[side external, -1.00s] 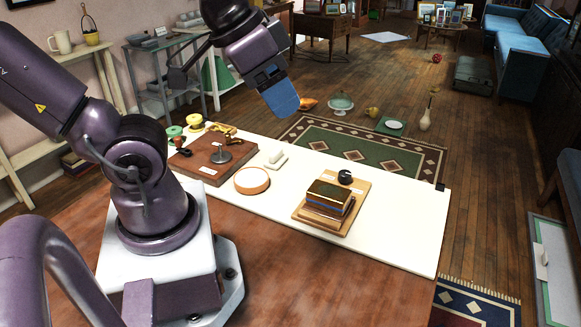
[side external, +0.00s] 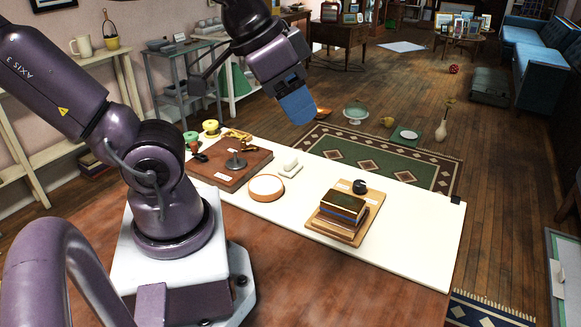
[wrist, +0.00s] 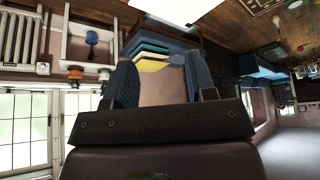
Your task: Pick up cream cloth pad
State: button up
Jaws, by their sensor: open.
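A small cream pad-like thing (side external: 288,168) lies on the white table top, between the brown board and the round dish; it is too small to be sure it is the cloth pad. My gripper (side external: 299,112) hangs in the air well above and beyond the table's back edge, with its blue fingers pointing down. It is apart from the pad. In the wrist view, my gripper (wrist: 162,82) has its two fingers spread with nothing held between them. I cannot make out the pad in the wrist view.
A round wooden-rimmed dish (side external: 252,194) sits in front of the pad. A brown board (side external: 222,176) with a grey-metal stand (side external: 236,162) is to its left. A book stack (side external: 341,209) on a wooden board (side external: 352,238) is to its right. The white table's right end (side external: 425,240) is clear.

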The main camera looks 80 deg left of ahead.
jog(key=w+a+f+n+g, duration=0.2)
jog(key=w+a+f+n, duration=0.15)
jog(key=a, duration=0.35)
jog(key=w+a+f+n+g, duration=0.2)
jog(key=a+f, duration=0.2)
jog(key=a, duration=0.2)
jog(key=n+g, duration=0.2)
jog(key=n, duration=0.2)
send_over(289, 159)
notch_tip(289, 159, down, 12)
jog(key=shift+m, duration=0.25)
jog(key=f, duration=0.7)
jog(key=shift+w+d, duration=0.15)
jog(key=shift+w, duration=0.05)
jog(key=shift+s+f, duration=0.15)
jog(key=shift+f, duration=2.85)
jog(key=shift+c, duration=0.5)
grip_shut()
